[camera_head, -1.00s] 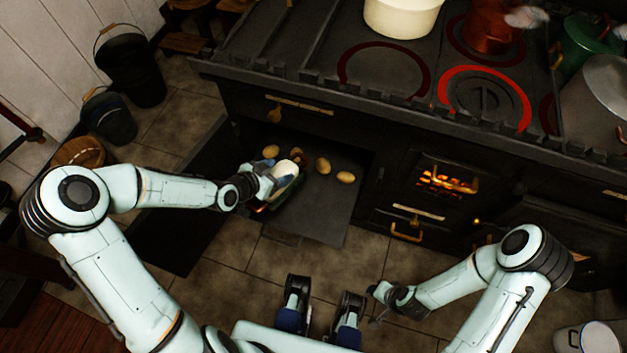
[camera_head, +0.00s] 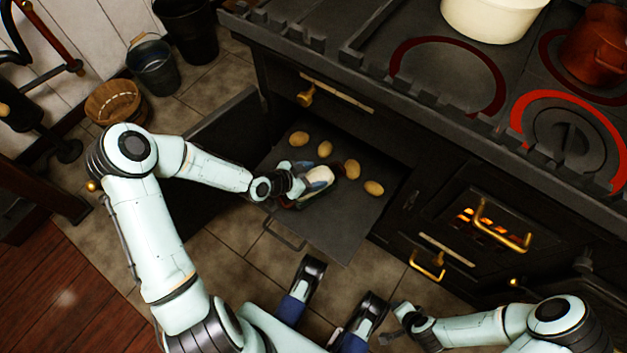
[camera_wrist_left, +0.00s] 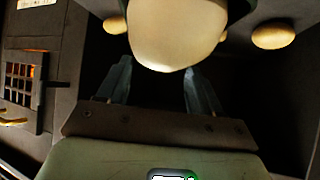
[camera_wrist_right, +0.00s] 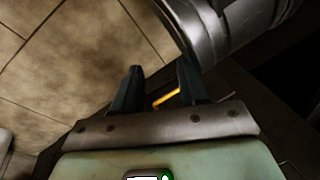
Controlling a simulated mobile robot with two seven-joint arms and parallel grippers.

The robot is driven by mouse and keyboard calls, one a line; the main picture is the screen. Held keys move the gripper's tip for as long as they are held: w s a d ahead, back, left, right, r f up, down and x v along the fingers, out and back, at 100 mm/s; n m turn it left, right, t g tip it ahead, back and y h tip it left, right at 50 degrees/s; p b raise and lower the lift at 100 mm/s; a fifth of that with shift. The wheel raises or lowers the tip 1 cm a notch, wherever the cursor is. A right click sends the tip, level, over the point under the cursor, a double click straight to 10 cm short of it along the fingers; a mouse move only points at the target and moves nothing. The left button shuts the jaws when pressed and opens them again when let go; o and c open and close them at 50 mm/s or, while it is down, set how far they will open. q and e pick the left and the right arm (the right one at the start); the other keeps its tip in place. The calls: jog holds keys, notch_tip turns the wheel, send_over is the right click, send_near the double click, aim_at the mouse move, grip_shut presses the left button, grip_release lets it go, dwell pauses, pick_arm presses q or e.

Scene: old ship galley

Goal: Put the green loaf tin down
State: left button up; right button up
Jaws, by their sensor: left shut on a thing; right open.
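The green loaf tin (camera_head: 300,199) is mostly hidden by my left gripper and the pale loaf of dough (camera_head: 319,179) in it. My left gripper (camera_head: 306,184) is shut on the tin, over the front part of the dark oven tray (camera_head: 343,229). I cannot tell whether the tin touches the tray. In the left wrist view the pale dough (camera_wrist_left: 175,38) fills the space beyond the fingers, with a dark green edge of the tin (camera_wrist_left: 240,8) behind it. My right gripper (camera_head: 397,325) is open and empty, low at the right, away from the tray.
Several brown rolls (camera_head: 352,168) lie on the tray behind the tin. The tray sticks out of the open oven, its wire handle (camera_head: 283,236) over the floor. The open oven door (camera_head: 222,133) stands at the left. A lit firebox (camera_head: 490,223) is at the right.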

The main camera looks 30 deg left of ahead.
aim_at(312, 181)
pick_arm(q)
jog(key=shift+f+b, duration=0.65)
jog(key=shift+f, duration=1)
pick_arm(e)
jog(key=shift+s+d+f+g, duration=0.15)
jog(key=shift+s+f+g, duration=0.15)
jog(key=shift+s+f, duration=0.4)
jog(key=shift+s+d+f+g, duration=0.1)
jog(key=shift+s+f+g, duration=0.2)
jog(key=shift+s+f, duration=0.4)
jog(key=shift+s+r, duration=0.1)
jog(key=shift+s, duration=0.05)
pick_arm(q)
jog(key=shift+f, duration=0.15)
jog(key=o, duration=1.6)
pick_arm(e)
jog(key=shift+s, duration=0.1)
